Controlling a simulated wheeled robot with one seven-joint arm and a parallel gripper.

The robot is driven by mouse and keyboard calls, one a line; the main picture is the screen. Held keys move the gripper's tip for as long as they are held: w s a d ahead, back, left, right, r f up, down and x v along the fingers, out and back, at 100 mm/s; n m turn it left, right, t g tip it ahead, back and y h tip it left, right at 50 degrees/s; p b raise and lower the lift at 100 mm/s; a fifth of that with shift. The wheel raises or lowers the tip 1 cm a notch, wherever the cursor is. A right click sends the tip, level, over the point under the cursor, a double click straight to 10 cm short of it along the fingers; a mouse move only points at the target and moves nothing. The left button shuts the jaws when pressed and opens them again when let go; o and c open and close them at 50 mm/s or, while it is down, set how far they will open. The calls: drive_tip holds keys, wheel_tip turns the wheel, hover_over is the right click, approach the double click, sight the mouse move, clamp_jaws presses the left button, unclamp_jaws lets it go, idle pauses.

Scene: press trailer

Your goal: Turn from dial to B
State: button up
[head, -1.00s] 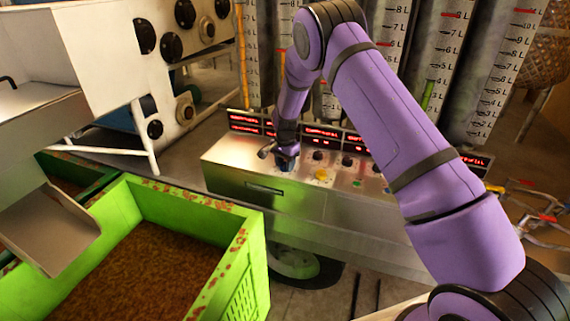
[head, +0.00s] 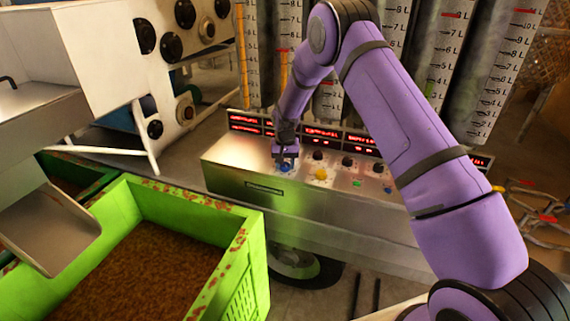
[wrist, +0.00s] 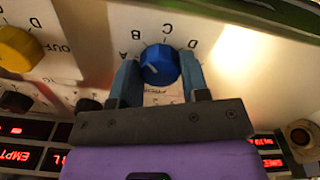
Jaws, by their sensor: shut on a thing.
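A blue dial (wrist: 159,65) sits on the pale panel in the wrist view, with printed letters around it. The B is at its upper left, and C and D are above and to the upper right. My gripper (wrist: 158,80) is shut on the dial, one finger on each side. I cannot tell for certain which letter the dial's pointer faces. In the head view my gripper (head: 285,158) is at the left part of the control panel (head: 225,159), pointing down on the blue dial (head: 285,168).
A yellow knob (wrist: 20,48) stands left of the blue dial; it also shows in the head view (head: 320,174). Dark knobs (head: 347,161) and red displays (head: 322,133) line the panel. A green crate (head: 258,270) stands in front at left.

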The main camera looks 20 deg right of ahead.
sight(285, 164)
idle(0.3)
drive_tip(key=o, duration=0.9)
drive_tip(key=shift+r, duration=0.1)
wheel_tip(285, 164, up, 11)
drive_tip(key=shift+f, duration=0.2)
drive_tip(key=shift+r, duration=0.1)
